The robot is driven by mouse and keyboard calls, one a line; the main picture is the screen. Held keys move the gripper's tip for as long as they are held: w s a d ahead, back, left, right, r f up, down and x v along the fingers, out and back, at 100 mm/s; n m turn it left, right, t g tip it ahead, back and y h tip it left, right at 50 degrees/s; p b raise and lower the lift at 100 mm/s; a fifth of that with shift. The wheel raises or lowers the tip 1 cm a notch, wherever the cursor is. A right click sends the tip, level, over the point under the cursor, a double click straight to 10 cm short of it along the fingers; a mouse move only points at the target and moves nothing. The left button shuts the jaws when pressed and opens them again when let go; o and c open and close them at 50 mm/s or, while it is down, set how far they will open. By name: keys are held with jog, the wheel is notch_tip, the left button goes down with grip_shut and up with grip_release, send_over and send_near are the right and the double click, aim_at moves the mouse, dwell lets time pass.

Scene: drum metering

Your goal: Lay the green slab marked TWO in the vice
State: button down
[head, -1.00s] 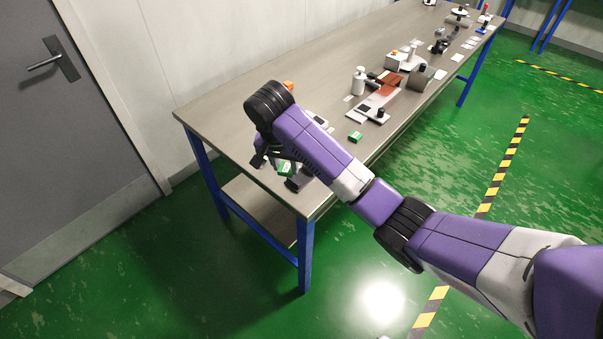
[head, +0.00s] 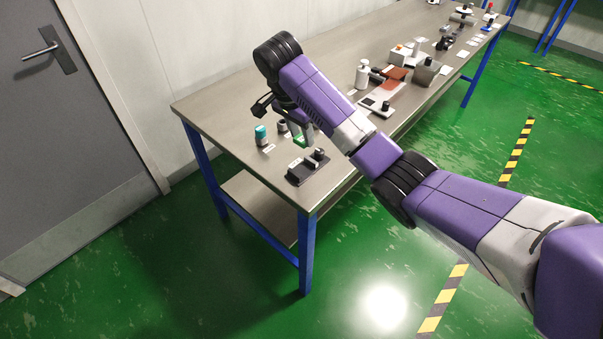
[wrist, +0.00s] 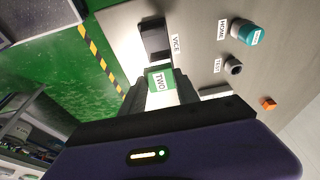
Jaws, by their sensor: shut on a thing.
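The green slab marked TWO (wrist: 160,80) is between the fingertips of my gripper (wrist: 160,92) in the wrist view, with its white label readable. My gripper is shut on it. In the head view the slab (head: 300,141) shows as a small green patch under my gripper, held above the bench. The dark vice (head: 307,168) stands near the bench's front left corner, below and nearer than the slab. In the wrist view the vice (wrist: 154,40) lies just beyond the slab, beside a VICE label, apart from it.
A teal-topped cylinder (head: 260,135) and a small grey cylinder (wrist: 234,66) stand beside the vice, by HOME and TEST labels. An orange block (wrist: 268,103) lies farther off. A white bottle (head: 362,74) and other equipment stand farther along the bench. Bare bench lies at the left.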

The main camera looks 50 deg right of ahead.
jog(key=b, duration=0.1)
send_over(304, 170)
jog(key=a, duration=0.1)
notch_tip(304, 170, down, 6)
jog(key=shift+s+a+f, duration=0.1)
jog(key=shift+f, duration=2.7)
jog(key=c, duration=0.9)
grip_release()
jog(key=p+v, duration=0.4)
jog(key=v, duration=0.8)
